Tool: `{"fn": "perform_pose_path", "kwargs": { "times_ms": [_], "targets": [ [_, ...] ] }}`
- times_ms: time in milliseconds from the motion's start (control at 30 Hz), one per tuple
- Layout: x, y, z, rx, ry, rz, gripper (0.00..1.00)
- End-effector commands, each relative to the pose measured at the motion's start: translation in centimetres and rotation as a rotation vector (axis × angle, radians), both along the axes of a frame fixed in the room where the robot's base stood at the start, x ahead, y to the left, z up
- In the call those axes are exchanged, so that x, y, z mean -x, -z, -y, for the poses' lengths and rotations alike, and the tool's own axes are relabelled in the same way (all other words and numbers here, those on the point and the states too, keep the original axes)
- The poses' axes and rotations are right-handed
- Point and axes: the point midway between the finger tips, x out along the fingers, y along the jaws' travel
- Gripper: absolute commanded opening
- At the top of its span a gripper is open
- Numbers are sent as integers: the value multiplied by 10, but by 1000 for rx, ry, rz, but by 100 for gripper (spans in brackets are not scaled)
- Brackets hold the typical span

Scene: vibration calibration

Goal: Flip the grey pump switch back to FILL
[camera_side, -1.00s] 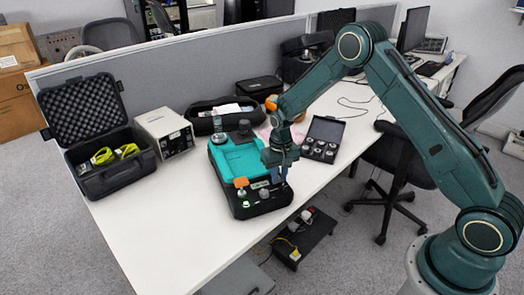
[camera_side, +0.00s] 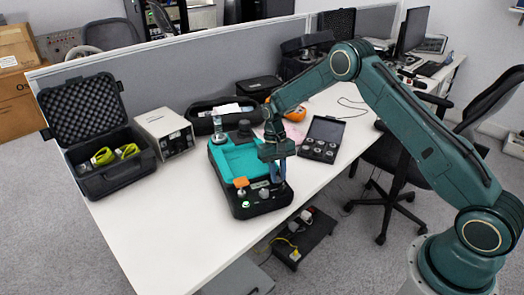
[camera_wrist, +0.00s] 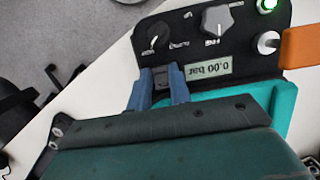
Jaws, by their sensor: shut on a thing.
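The teal-and-black pump unit (camera_side: 235,160) stands on the white table. Its black front panel shows in the wrist view with a grey pointer-shaped switch (camera_wrist: 217,20), which appears to be the pump switch; its label is unreadable. My gripper (camera_wrist: 160,72) has blue fingers at the panel's near edge, left of the display and short of the switch. The fingers are closed on a small dark part between them, mostly hidden. In the side view my gripper (camera_side: 279,178) points down at the unit's right side.
An open black case (camera_side: 323,139) lies right of my gripper.

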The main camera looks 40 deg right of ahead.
Motion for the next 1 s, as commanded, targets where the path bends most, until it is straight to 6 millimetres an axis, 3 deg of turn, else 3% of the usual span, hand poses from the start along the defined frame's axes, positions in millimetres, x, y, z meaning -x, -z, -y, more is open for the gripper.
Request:
{"fn": "perform_pose_path", "kwargs": {
  "times_ms": [167,200,300,733,1000],
  "targets": [
    [0,0,-1,-1,-2,-1,0],
    [0,0,-1,0,-2,0,28],
    [0,0,-1,0,-2,0,42],
    [-1,-5,0,0,-1,1,42],
    [-8,-30,3,0,-2,4,42]
  ]
}}
